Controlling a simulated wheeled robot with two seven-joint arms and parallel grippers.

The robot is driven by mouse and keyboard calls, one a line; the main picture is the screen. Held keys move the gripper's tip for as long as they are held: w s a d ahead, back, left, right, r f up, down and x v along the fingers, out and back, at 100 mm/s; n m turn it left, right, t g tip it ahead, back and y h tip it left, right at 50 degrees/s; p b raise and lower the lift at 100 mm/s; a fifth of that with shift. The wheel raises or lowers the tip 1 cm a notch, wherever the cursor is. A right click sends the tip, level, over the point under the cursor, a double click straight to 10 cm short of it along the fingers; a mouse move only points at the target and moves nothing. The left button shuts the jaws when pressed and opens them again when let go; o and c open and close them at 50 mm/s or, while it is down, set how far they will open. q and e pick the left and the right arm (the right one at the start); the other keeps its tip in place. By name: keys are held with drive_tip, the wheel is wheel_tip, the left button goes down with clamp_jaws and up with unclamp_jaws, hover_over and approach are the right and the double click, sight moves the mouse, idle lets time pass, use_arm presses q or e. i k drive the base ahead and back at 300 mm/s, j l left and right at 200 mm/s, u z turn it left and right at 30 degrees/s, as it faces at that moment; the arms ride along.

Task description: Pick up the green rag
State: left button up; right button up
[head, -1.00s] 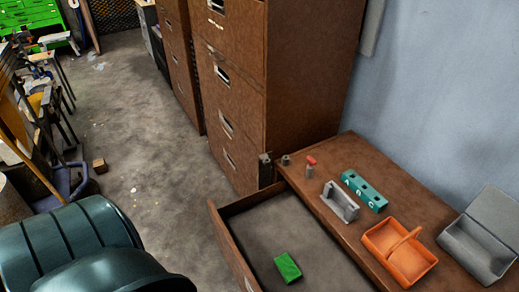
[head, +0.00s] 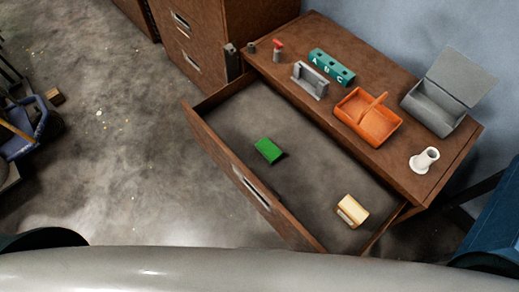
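The green rag (head: 268,150) is a small bright green block-shaped piece. It lies on the grey floor of the open drawer (head: 218,117), left of the drawer's middle. Nothing touches it. Neither gripper shows in the head view. A dark rounded part of mine shows at the lower left and a blue part at the right edge, both well away from the rag.
A cream and tan block (head: 352,211) lies in the drawer's right end. On the brown cabinet top (head: 390,165) stand an orange basket (head: 379,128), a teal A B C block (head: 331,67), a grey holder (head: 310,80), an open grey box (head: 430,108) and a white fitting (head: 424,160).

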sight(269, 151)
drive_tip(key=j+z, duration=0.1)
drive_tip(key=z, duration=0.3)
drive_tip(key=j+z, duration=0.1)
drive_tip(key=z, duration=0.3)
drive_tip(key=j+z, duration=0.1)
drive_tip(key=z, duration=0.3)
drive_tip(key=j+z, duration=0.25)
drive_tip(key=j, duration=0.15)
drive_tip(key=k+j+z, duration=0.25)
drive_tip(key=j+z, duration=0.25)
drive_tip(key=j, duration=0.25)
drive_tip(key=k+j, duration=0.1)
drive_tip(key=j, duration=0.2)
drive_tip(key=k+j, duration=0.15)
drive_tip(key=j, duration=0.15)
drive_tip(key=k+j+z, duration=0.1)
drive_tip(key=j, duration=0.2)
